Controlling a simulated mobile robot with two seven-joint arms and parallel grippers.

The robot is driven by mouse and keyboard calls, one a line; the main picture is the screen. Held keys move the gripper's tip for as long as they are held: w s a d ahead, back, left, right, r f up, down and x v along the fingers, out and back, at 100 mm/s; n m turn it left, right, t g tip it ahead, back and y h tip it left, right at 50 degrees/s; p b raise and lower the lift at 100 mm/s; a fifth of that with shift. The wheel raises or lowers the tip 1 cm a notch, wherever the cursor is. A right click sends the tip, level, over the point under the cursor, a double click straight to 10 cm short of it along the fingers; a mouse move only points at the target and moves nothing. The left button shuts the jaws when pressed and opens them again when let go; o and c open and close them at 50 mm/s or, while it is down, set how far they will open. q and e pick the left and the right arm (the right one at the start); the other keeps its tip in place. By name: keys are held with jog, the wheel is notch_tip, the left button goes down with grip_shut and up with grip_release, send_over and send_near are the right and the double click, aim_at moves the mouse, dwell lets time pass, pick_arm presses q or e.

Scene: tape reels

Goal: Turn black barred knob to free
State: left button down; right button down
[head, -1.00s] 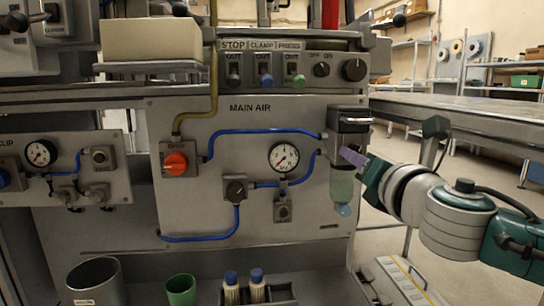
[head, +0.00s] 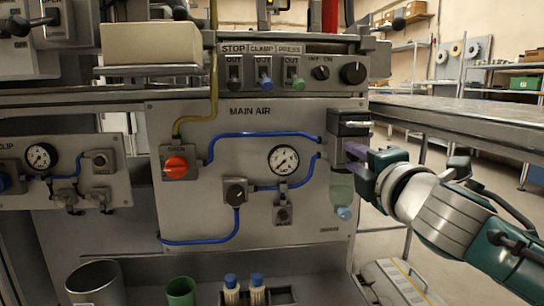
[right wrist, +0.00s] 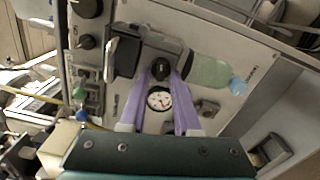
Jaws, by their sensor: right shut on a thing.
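A black knob (right wrist: 160,68) sits on the filter-regulator unit (head: 349,118), above its clear bowl (head: 342,190) with a blue tip. In the right wrist view the two purple fingers of my right gripper (right wrist: 161,76) reach both sides of this knob, and the gripper is shut on it. In the head view my right gripper (head: 357,150) meets the unit from the right, and the knob is hidden there. I cannot make out the knob's bar or its pointing direction. My left gripper is not in view.
A round gauge (head: 283,159) and blue hoses lie left of the unit on the MAIN AIR panel (head: 200,120). The panel also carries a red knob (head: 176,164) and another black knob (head: 235,192). A switch row with more black knobs (head: 353,73) is above.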

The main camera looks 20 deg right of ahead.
jog(key=shift+r+m, duration=0.15)
jog(key=shift+m, duration=0.95)
jog(key=c, duration=0.6)
grip_release()
jog(key=shift+c, duration=0.2)
jog(key=p+v, duration=0.2)
jog(key=v, duration=0.8)
jog(key=shift+p, duration=0.35)
